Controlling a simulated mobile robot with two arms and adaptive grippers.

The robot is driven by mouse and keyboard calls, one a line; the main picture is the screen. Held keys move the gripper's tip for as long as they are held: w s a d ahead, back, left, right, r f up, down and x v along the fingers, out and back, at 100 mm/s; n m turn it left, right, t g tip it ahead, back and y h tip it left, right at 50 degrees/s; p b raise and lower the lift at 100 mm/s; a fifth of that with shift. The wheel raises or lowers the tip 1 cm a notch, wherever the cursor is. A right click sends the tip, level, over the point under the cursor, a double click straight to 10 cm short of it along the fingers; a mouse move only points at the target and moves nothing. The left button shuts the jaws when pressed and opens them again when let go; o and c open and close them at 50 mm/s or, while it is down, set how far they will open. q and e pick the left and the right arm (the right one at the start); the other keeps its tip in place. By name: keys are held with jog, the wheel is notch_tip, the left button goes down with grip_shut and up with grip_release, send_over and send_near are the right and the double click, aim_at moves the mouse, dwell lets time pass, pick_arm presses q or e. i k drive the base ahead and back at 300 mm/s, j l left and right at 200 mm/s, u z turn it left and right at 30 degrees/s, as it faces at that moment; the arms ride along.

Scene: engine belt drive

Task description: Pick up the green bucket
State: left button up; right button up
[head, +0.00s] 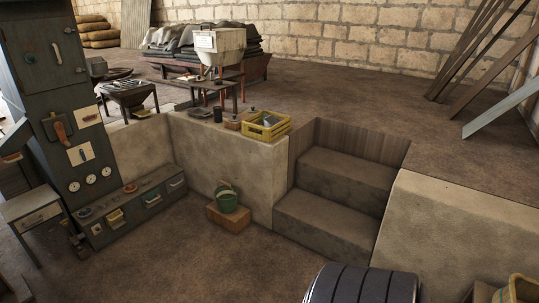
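The green bucket (227,201) stands upright on a low brown block (229,217), against the front of a concrete wall, in the middle of the head view. Its handle appears raised, and something dark green or brown shows at its mouth; it is too small to tell what. Neither of my grippers shows in the head view.
Concrete steps (325,213) rise right of the bucket. A yellow crate (266,126) stands on the ledge above. A low drawer unit (132,206) and tall grey cabinet (58,98) stand left. A dark ribbed round thing (360,286) lies in front. Floor before the bucket is clear.

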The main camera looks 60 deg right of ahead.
aim_at(227, 201)
jog(key=z, duration=1.65)
jog(key=i+j, duration=0.85)
jog(key=i, duration=0.15)
